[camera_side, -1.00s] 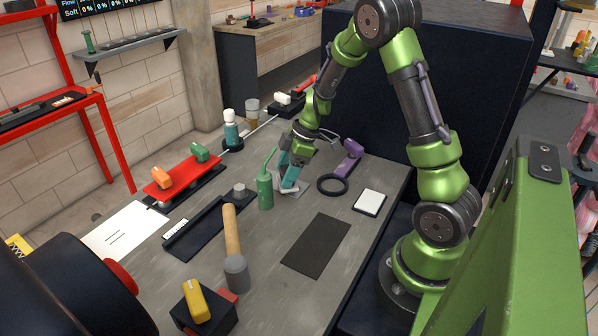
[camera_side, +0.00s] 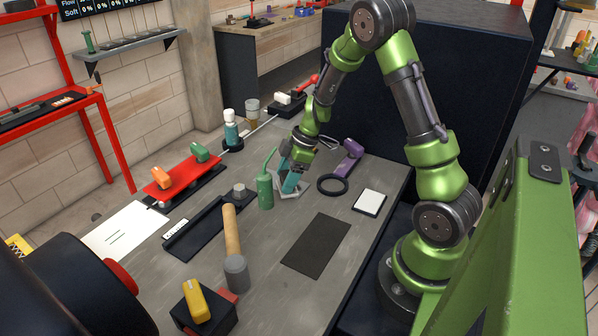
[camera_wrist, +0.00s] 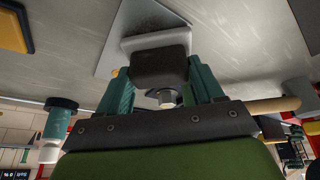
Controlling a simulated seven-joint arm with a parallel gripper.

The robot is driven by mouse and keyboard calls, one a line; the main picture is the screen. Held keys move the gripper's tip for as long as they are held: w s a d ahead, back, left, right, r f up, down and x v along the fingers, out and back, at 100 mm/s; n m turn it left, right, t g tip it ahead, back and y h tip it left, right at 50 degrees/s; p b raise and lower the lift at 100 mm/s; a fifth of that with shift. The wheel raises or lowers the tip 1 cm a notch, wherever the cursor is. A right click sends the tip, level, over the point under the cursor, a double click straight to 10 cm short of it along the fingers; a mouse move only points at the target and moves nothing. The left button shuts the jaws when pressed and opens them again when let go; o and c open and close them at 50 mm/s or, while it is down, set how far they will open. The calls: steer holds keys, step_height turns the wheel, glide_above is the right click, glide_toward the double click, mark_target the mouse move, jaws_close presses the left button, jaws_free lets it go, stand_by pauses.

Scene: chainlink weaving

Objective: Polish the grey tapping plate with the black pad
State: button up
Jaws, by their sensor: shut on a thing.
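The grey tapping plate (camera_side: 283,192) lies on the bench beneath my gripper in the side view, partly covered by the fingers. In the wrist view the plate (camera_wrist: 118,38) shows as a pale slab with a dark smudge (camera_wrist: 152,17) on its surface. My gripper (camera_side: 291,184) has teal fingers and is shut on the black pad (camera_wrist: 160,68), which sits between them in the wrist view. A pale strip shows along the pad's far edge, over the plate. I cannot tell whether the pad touches the plate. The pad is hardly visible in the side view.
A green bottle (camera_side: 265,190) stands close left of my gripper. A black ring (camera_side: 333,184) and a purple tool (camera_side: 349,160) lie to the right. A dark mat (camera_side: 317,245) lies bare.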

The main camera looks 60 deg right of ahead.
steer(key=shift+f, duration=0.1)
steer(key=shift+d, duration=2.05)
